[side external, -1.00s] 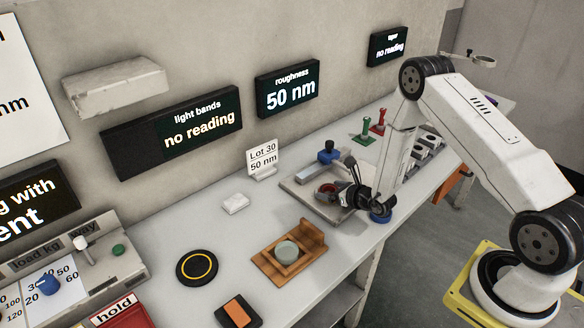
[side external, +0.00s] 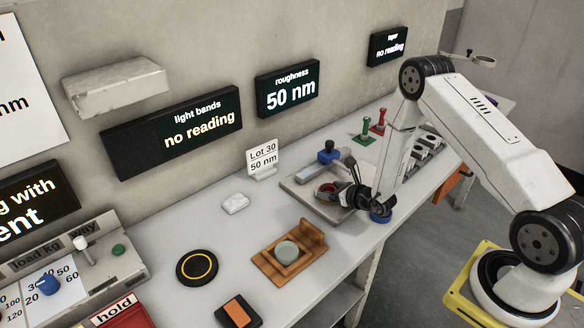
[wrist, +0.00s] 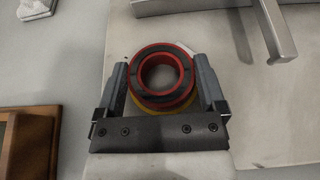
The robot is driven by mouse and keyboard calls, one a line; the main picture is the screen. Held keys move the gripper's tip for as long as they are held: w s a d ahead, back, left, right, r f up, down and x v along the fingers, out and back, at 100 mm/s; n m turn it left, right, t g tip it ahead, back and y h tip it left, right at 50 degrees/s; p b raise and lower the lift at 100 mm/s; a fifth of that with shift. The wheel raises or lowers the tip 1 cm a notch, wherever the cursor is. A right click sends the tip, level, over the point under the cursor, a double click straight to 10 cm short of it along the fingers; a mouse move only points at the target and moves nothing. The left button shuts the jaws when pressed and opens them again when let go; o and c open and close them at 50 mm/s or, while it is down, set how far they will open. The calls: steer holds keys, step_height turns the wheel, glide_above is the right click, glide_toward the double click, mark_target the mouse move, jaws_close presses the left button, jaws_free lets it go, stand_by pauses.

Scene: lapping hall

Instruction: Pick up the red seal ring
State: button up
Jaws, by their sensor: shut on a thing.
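The red seal ring (wrist: 163,98) shows in the wrist view as a round ring with red inner and outer edges and a dark band between. It sits between the two fingers of my gripper (wrist: 162,80), which are shut on it. A yellow edge shows just below the ring. In the side external view the ring (side external: 326,187) is a small red and dark shape at my gripper (side external: 340,192), low over the pale plate (side external: 299,187). I cannot tell whether it touches the plate. The fingers and wrist partly hide it there.
A metal bar fixture (wrist: 262,28) lies close by at upper right. A blue-knobbed block (side external: 327,156) stands behind the plate. A wooden holder (side external: 305,235) with a grey disc and a black disc with a yellow ring (side external: 197,267) lie nearer the camera. Bench between them is clear.

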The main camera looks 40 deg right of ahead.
steer(key=shift+r, duration=0.1)
step_height(320, 180, up, 10)
stand_by(0.8)
steer(key=shift+s+f, duration=0.1)
steer(key=shift+f, duration=0.1)
stand_by(0.4)
steer(key=shift+s+a+f+n+y, duration=0.15)
steer(key=shift+s+f+n+y, duration=0.1)
steer(key=shift+s+n+y, duration=0.2)
steer(key=shift+s+a+f+n+y, duration=0.1)
steer(key=shift+s+f+n+y, duration=0.15)
steer(key=shift+s+n+y, duration=0.15)
steer(key=s+a+f+n+g+y, duration=0.1)
steer(key=s+a+n+g+y, duration=0.1)
steer(key=s, duration=0.4)
steer(key=s+a+f+n+g+y, duration=0.1)
steer(key=s+a+n+g+y, duration=0.1)
steer(key=s+n+y, duration=0.3)
steer(key=shift+s+a+f+y, duration=0.3)
steer(key=shift+s+a+y, duration=0.15)
steer(key=shift+s+a, duration=0.45)
steer(key=shift+s+d, duration=0.15)
steer(key=shift+f, duration=2.2)
